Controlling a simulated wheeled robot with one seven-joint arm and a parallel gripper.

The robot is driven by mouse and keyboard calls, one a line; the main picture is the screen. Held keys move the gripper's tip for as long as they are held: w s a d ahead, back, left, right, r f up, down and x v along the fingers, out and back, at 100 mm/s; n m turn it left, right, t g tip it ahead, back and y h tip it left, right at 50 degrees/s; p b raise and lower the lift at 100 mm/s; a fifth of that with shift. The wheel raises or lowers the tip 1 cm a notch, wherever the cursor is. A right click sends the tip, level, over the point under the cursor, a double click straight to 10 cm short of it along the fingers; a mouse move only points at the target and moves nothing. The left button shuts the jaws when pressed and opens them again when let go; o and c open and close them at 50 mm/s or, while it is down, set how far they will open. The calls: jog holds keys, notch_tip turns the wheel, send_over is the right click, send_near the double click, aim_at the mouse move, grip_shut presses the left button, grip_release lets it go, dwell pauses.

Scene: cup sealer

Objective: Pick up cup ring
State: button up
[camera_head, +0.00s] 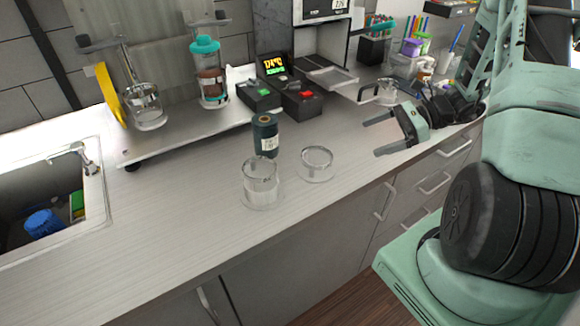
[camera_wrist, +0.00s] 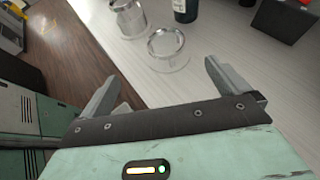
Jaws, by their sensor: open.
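A clear, low, round piece that looks like the cup ring (camera_head: 316,164) lies on the counter near its front edge. It also shows in the wrist view (camera_wrist: 168,62), ahead of my fingers and apart from them. A taller clear cup (camera_head: 260,184) stands to its left, and it shows in the wrist view (camera_wrist: 130,20) too. My gripper (camera_head: 371,138) is open and empty, above the counter to the right of the ring. Both fingers show in the wrist view (camera_wrist: 161,75), spread wide with nothing between them.
A dark bottle (camera_head: 265,136) with a white label stands behind the ring. A raised silver shelf (camera_head: 190,133) with glassware is at back left. Black boxes (camera_head: 300,100) with coloured buttons sit behind. A sink (camera_head: 45,190) is at far left.

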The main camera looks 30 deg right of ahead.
aim_at(317, 156)
jog(key=p+x, duration=0.4)
jog(key=x, duration=0.7)
jog(key=shift+w+a+f, duration=0.1)
jog(key=shift+w+f, duration=0.05)
jog(key=shift+w, duration=0.15)
jog(key=shift+w+d+f+p+x, duration=0.15)
jog(key=shift+p+x, duration=0.45)
jog(key=shift+x, duration=0.35)
jog(key=shift+d+f+p+x, duration=0.1)
jog(key=shift+f+p+x, duration=0.05)
jog(key=shift+p+x, duration=0.65)
jog(key=shift+w+d+f+p+x, duration=0.1)
jog(key=shift+p+x, duration=0.35)
jog(key=shift+x, duration=0.6)
jog(key=c, duration=1)
jog(key=shift+c, duration=0.2)
jog(key=shift+r, duration=0.15)
